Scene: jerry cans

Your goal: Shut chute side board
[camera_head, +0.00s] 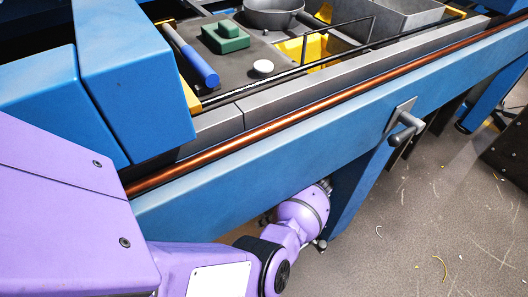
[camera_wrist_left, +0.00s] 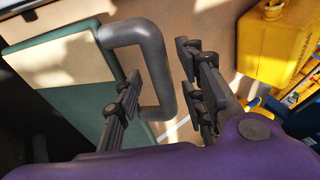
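In the left wrist view, a pale board with green edging (camera_wrist_left: 65,75) carries a thick grey U-shaped handle (camera_wrist_left: 155,65). I take this as the chute side board; I cannot identify it in the head view. My left gripper (camera_wrist_left: 160,64) is open, with one finger on each side of the handle's outer bar in the picture. Whether the fingers touch it I cannot tell. In the head view my purple left arm reaches to the blue beam, and its fingers are hidden there. My right gripper is not in view.
A blue beam (camera_head: 270,160) with a copper-coloured rail (camera_head: 300,118) crosses the head view. A grey handle (camera_head: 405,130) sticks out from the beam. A yellow jerry can (camera_wrist_left: 275,45) stands at the right of the wrist view. The floor at right is mostly clear.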

